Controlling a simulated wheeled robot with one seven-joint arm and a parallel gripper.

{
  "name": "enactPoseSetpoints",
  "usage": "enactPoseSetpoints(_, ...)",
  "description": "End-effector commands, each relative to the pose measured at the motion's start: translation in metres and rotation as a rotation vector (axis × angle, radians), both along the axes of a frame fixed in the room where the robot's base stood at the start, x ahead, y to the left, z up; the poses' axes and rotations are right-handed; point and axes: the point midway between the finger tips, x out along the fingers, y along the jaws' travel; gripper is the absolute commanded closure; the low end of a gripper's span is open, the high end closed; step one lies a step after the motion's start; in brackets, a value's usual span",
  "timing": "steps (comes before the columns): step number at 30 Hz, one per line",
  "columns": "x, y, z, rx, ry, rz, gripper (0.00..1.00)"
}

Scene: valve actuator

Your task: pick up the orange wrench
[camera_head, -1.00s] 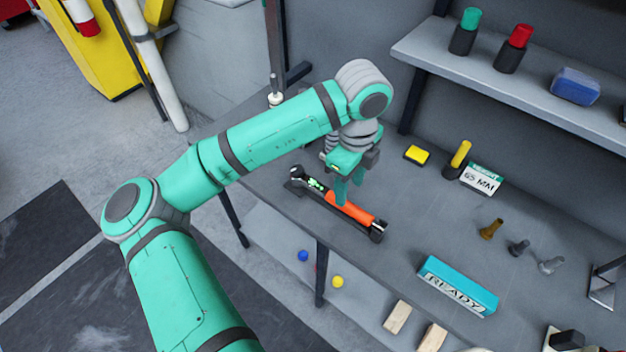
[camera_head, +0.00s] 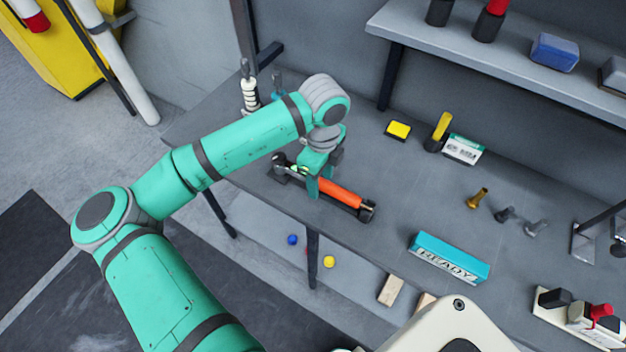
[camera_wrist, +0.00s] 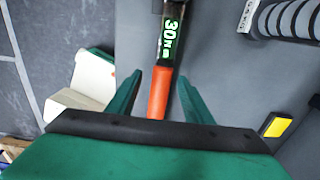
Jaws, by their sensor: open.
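The orange wrench (camera_head: 338,192) lies on the grey workbench, with an orange grip and black ends. In the wrist view its orange grip (camera_wrist: 159,92) runs between my two fingers, and a green lit display reading "30" shows on its black part. My gripper (camera_head: 319,187) is over the wrench, near where the orange grip meets the black part. In the wrist view my gripper (camera_wrist: 158,90) is open, with one green finger on each side of the grip and gaps between. I cannot tell the exact height of the fingertips over the bench.
A yellow block (camera_head: 398,130), a yellow-handled item (camera_head: 439,132) and a white label card (camera_head: 462,149) are at the back. A shelf (camera_head: 500,75) overhangs the back.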

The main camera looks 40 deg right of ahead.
Motion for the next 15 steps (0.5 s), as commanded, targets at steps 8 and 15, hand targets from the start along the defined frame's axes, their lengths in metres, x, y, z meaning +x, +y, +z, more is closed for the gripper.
enactPoseSetpoints(8, 0.0, -0.001, -0.024, 0.0, 0.0, 0.0, 0.54)
enactPoseSetpoints(15, 0.0, 0.0, -0.024, 0.0, 0.0, 0.0, 0.63)
